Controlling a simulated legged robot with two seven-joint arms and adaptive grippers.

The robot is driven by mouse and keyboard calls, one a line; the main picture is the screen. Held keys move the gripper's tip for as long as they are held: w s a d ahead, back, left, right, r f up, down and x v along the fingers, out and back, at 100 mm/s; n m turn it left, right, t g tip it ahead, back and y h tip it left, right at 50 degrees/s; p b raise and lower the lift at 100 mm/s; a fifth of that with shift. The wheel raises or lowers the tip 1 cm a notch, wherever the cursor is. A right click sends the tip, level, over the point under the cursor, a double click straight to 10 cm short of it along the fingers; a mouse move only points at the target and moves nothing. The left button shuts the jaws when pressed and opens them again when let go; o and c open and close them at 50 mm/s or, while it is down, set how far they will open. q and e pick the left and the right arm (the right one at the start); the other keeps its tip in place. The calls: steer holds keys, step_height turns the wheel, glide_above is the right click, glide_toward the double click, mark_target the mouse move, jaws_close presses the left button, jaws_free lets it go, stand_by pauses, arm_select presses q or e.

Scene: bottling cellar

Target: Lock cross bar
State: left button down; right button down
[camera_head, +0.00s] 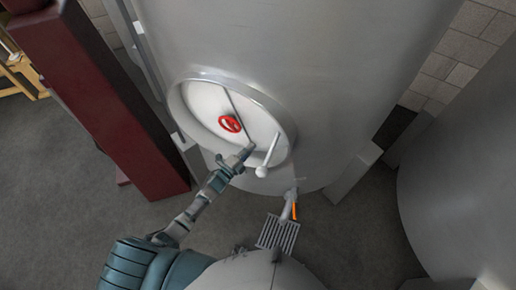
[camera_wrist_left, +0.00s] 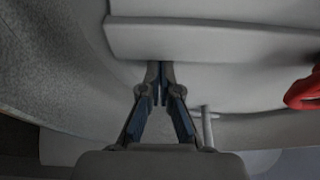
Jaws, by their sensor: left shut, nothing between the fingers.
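The round pale hatch door (camera_head: 200,100) is set in the front of the large grey tank. A thin cross bar (camera_head: 236,104) runs across it at a slant, with a red handwheel (camera_head: 230,123) at its middle. The cross bar (camera_wrist_left: 220,42) spans the upper wrist view, and part of the red handwheel (camera_wrist_left: 305,92) shows at its right edge. My left gripper (camera_head: 249,148) is shut and empty at the bar's lower end. In the wrist view its fingertips (camera_wrist_left: 159,66) are at the bar's edge; I cannot tell whether they touch. My right gripper is not in view.
A lever with a white ball end (camera_head: 262,171) sticks out at the door's lower right. A dark red post (camera_head: 95,95) stands left of the tank. A floor grate (camera_head: 278,233) lies in front, and another tank (camera_head: 460,180) stands at right.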

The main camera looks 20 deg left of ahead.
mark_target(247, 144)
arm_select(q)
steer(key=a+m, duration=0.1)
steer(key=a+f+m, duration=0.1)
steer(key=a, duration=0.1)
steer(key=shift+w+f+g, duration=0.1)
steer(key=shift+w+g, duration=0.1)
steer(key=shift+g, duration=0.1)
steer(key=shift+w+a+f+m+g, duration=0.15)
steer(key=shift+a+m+g, duration=0.15)
steer(key=shift+a+m, duration=0.6)
steer(key=shift+a, duration=0.15)
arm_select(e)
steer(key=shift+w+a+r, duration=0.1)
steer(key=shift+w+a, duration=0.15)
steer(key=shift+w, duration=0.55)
arm_select(q)
steer(key=shift+y, duration=0.3)
steer(key=shift+a, duration=0.15)
